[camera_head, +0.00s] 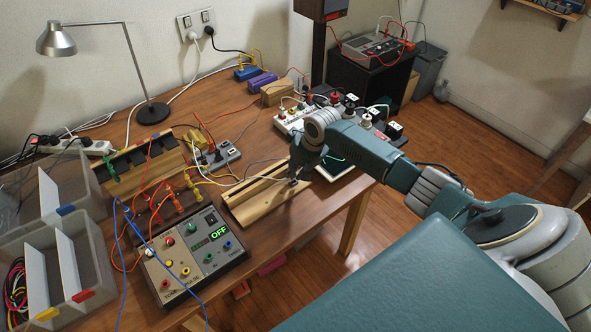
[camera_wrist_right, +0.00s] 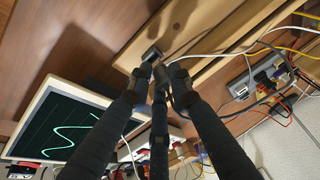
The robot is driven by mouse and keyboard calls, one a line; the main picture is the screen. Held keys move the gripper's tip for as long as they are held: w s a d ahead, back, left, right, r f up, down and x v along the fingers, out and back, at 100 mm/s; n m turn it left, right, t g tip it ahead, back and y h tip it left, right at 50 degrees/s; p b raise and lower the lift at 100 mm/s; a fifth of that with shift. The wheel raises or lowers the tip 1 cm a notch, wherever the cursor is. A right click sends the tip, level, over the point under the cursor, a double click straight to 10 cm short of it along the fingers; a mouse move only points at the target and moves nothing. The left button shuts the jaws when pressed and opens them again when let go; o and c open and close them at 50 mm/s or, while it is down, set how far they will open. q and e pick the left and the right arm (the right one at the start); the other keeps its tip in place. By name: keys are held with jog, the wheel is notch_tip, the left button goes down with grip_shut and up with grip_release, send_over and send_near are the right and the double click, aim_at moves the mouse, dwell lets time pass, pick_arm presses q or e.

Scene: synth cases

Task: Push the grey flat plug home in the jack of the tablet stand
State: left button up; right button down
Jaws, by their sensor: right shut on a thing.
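The wooden tablet stand (camera_head: 262,203) lies near the table's front right edge, a pale bar with a long groove. My right gripper (camera_head: 294,178) is over its right end. In the right wrist view, its dark fingers (camera_wrist_right: 158,76) are shut on the grey flat plug (camera_wrist_right: 152,53), whose end shows just beyond the fingertips, close to the stand (camera_wrist_right: 196,30). A white cable (camera_wrist_right: 220,54) leads away from the grip. The jack is not distinguishable, and I cannot tell whether the plug is touching or inside it. My left gripper is not in view.
A lit-screen device (camera_head: 336,165) lies right of the stand, close to my right arm; its screen shows in the wrist view (camera_wrist_right: 62,134). A power supply box (camera_head: 196,255) reading OFF stands to the left. Cables and a grey socket block (camera_head: 216,156) lie behind the stand.

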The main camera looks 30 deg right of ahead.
jog(key=shift+f+b, duration=0.7)
jog(key=shift+f, duration=0.5)
jog(key=c, duration=1.5)
grip_release()
jog(key=v, duration=1.2)
jog(key=shift+d+r, duration=0.1)
